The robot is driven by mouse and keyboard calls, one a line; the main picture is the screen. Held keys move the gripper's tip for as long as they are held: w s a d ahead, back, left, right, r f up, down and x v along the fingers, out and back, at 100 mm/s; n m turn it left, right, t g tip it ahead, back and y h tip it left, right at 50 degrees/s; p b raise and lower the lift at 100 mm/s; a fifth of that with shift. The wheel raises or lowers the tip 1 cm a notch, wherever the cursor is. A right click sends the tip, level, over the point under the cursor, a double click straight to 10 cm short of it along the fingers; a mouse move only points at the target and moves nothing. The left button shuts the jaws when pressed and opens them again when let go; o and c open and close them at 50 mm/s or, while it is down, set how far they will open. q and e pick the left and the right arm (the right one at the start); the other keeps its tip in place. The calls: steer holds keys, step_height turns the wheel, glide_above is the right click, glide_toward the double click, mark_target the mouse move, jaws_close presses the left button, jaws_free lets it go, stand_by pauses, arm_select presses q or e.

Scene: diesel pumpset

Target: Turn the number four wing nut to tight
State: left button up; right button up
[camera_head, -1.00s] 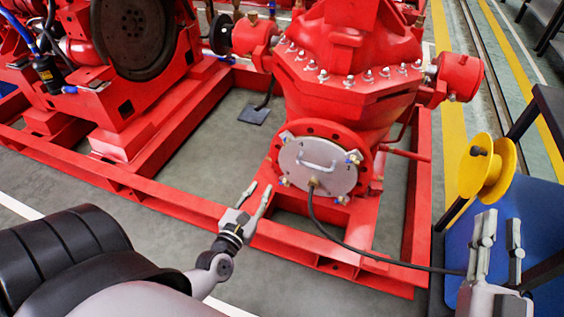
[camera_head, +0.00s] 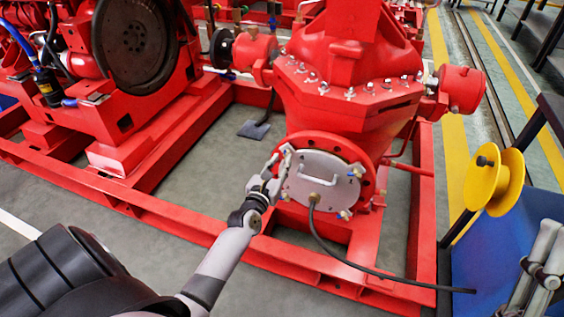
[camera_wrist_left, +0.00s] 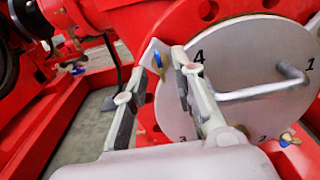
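The round grey cover plate (camera_head: 322,183) with a handle sits on the red pump's flange; the wrist view shows numbers on it. The number four wing nut (camera_wrist_left: 157,59) is at the plate's upper left by the "4". Contact cannot be told. My right gripper (camera_head: 540,262) is open and empty at the lower right, partly cut off.
Other wing nuts (camera_head: 356,172) sit around the plate. A black cable (camera_head: 360,262) runs from the plate to the right. The red base frame (camera_head: 200,222) lies below. A yellow reel (camera_head: 495,182) and a blue panel (camera_head: 485,255) stand right.

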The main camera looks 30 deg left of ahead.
arm_select(q)
steer(key=shift+x, duration=0.8)
jaws_close()
